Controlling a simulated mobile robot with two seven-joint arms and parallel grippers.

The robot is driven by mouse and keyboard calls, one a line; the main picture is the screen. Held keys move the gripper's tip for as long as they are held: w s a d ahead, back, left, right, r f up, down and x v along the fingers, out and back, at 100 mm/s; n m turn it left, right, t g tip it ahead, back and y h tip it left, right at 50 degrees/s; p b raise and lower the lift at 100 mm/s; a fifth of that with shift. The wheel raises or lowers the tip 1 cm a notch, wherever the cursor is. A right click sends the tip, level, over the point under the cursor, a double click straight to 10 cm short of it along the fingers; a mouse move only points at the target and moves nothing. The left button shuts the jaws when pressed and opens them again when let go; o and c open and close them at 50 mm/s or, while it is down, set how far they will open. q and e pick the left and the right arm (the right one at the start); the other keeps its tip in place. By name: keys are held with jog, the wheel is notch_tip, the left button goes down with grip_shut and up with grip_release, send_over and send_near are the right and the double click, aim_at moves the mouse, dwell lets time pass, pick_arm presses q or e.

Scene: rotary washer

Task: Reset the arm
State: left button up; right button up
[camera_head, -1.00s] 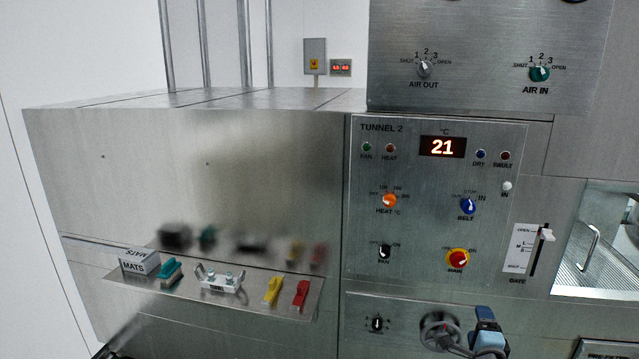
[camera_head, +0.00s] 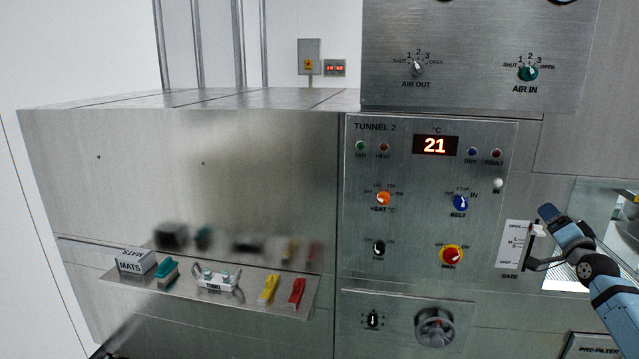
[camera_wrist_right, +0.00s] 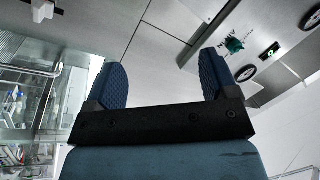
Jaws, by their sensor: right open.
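My right gripper (camera_head: 537,238) is at the right of the head view, in front of the gate lever plate (camera_head: 513,243) and partly covering that plate's right side. In the right wrist view my right gripper (camera_wrist_right: 165,85) shows its two blue fingers wide apart with nothing between them. Whether it touches the gate lever cannot be told. My left gripper is not in view.
The Tunnel 2 panel (camera_head: 428,205) carries several knobs and a display reading 21. A handwheel (camera_head: 435,327) sits below it. A steel shelf (camera_head: 240,306) at left holds a MATS box (camera_head: 130,265), coloured clips and a handled fitting. A glass opening lies at right.

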jog(key=d+n+g+h, duration=0.35)
jog(key=d+n, duration=0.25)
jog(key=n, duration=0.8)
jog(key=s+a+f+g+y, duration=0.1)
jog(key=s+a+f+y, duration=0.1)
jog(key=s+a+f, duration=0.5)
jog(key=s+a+f+n+g+y, duration=0.1)
jog(key=s+a+f, duration=0.2)
jog(key=a+f, duration=0.8)
jog(key=s+a+f+g+y, duration=0.15)
jog(key=s+a+f, duration=0.4)
jog(key=f, duration=0.55)
jog(key=s+a+f+y, duration=0.1)
jog(key=s+a+f, duration=0.2)
jog(key=s+a, duration=0.4)
jog(key=s+a+f+m+g+y, duration=0.1)
jog(key=s+a+f, duration=0.3)
jog(key=s, duration=0.9)
jog(key=s+a+f+m+g+y, duration=0.1)
jog(key=s+a+f, duration=0.3)
jog(key=s+a, duration=0.6)
